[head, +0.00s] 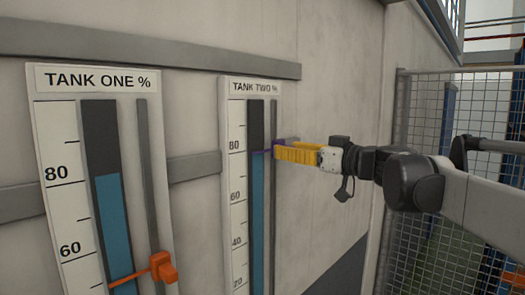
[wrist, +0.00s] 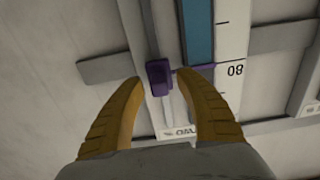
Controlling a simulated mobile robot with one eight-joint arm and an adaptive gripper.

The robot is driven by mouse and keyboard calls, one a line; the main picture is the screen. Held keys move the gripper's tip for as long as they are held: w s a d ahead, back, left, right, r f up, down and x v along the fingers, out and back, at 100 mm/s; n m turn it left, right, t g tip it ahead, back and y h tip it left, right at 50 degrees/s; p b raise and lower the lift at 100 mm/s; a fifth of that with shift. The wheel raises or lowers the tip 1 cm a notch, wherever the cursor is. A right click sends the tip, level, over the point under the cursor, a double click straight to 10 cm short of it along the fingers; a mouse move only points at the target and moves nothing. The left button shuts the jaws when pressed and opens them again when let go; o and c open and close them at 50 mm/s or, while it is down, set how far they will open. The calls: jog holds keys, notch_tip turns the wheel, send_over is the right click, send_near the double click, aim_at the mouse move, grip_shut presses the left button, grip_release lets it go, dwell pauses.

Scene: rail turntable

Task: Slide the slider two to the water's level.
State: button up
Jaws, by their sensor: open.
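The tank two gauge (head: 236,110) is a white panel on the wall with a dark column and blue water (head: 257,215), whose top is just under the 80 mark. Slider two is a purple block (head: 291,141) in the rail right of the column. Its thin pointer lies about level with the water's top. In the wrist view, upside down, the slider (wrist: 159,77) sits just beyond and between the fingertips, with the pointer reaching right near the 80. My gripper (head: 277,151) is open with yellow fingers; the wrist view shows a gap (wrist: 164,78). Contact cannot be told.
The tank one gauge (head: 58,115) stands left, with an orange slider (head: 163,268) low on its rail, well below its water top. Grey rails (head: 190,60) cross the wall behind the panels. A mesh fence (head: 420,120) stands right, behind my arm.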

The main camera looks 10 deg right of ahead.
jog(key=v, duration=1.1)
jog(key=shift+s+d, duration=0.2)
jog(key=shift+s, duration=0.15)
jog(key=s+a+f+m+g+h+b, duration=0.1)
jog(key=s+a+f+g+b, duration=0.15)
jog(key=f+b, duration=0.75)
jog(key=s+a+f+m+g+h+b, duration=0.1)
jog(key=s+a+f+b, duration=0.25)
jog(key=f, duration=1.25)
jog(key=s+a+f+m+g+h+b, duration=0.15)
jog(key=a+f+b, duration=0.25)
jog(key=f+b, duration=0.55)
jog(key=s+d+f+m+h+b, duration=0.1)
jog(key=s+f+b, duration=0.3)
jog(key=f, duration=1)
jog(key=s+d+f+m+g+h+b, duration=0.1)
jog(key=s+f+h+b, duration=0.2)
jog(key=f+b, duration=0.6)
jog(key=s+d+f+m+g+h+b, duration=0.1)
jog(key=s+f+h+b, duration=0.2)
jog(key=f, duration=1.8)
jog(key=s+b, duration=0.2)
jog(key=b, duration=0.2)
jog(key=shift+s+m, duration=0.3)
jog(key=shift+m, duration=0.05)
